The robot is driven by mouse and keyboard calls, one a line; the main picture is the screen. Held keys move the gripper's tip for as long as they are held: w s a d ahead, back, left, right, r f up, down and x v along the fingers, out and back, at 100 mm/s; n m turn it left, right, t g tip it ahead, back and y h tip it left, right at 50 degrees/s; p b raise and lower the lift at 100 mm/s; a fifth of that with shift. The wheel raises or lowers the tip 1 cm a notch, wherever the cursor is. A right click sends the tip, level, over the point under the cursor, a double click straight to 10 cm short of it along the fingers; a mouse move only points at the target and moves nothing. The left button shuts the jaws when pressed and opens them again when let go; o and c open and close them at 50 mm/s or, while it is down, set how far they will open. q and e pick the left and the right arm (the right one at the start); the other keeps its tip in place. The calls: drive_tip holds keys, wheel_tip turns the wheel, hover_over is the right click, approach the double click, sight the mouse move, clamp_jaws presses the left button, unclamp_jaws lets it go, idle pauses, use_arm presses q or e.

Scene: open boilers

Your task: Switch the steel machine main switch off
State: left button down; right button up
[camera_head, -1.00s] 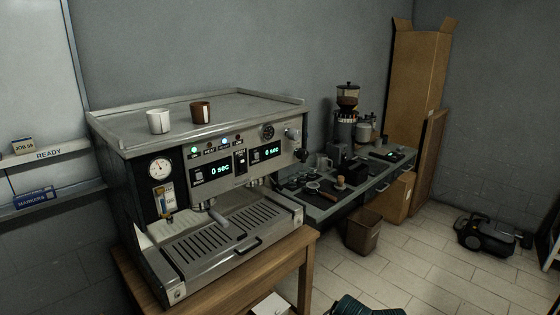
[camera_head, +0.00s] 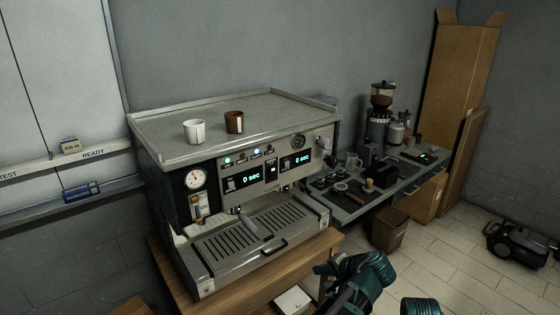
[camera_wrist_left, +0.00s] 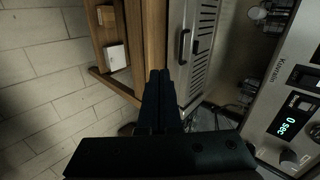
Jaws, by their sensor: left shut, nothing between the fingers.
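The steel espresso machine (camera_head: 235,130) stands on a wooden table. Its two displays read "0 sec" and its indicator lights glow. A round black dial (camera_head: 299,141) sits at the upper right of its front panel, beside a pale knob (camera_head: 322,142); I cannot tell for certain which control is the main switch. My left gripper (camera_head: 322,269) is low in front of the machine's right side, apart from the panel. In the left wrist view its fingers (camera_wrist_left: 160,80) are shut and empty, with the drip tray and a lit display to the right. My right gripper is not visible.
A white cup (camera_head: 194,131) and a brown cup (camera_head: 234,122) stand on the machine's top. A side counter (camera_head: 352,208) with a grinder (camera_head: 377,125) is to the right. A bin (camera_head: 389,231) stands on the floor beside it.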

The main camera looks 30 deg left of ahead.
use_arm(q)
drive_tip(key=w+a+r+t+y+p, duration=0.1)
drive_tip(key=w+a+r+y+p, duration=0.1)
drive_tip(key=r, duration=0.7)
drive_tip(key=w+a+r+m+t+y+p, duration=0.1)
drive_tip(key=w+a+r+y+p, duration=0.2)
drive_tip(key=w+a+r, duration=0.3)
wheel_tip(320, 180, up, 4)
drive_tip(key=shift+a+r+t+y, duration=0.15)
drive_tip(key=shift+t+y, duration=0.25)
drive_tip(key=shift+y, duration=0.1)
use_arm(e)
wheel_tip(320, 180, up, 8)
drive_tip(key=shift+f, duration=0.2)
use_arm(q)
drive_tip(key=b, duration=0.2)
approach(274, 176)
drive_tip(key=x, duration=0.7)
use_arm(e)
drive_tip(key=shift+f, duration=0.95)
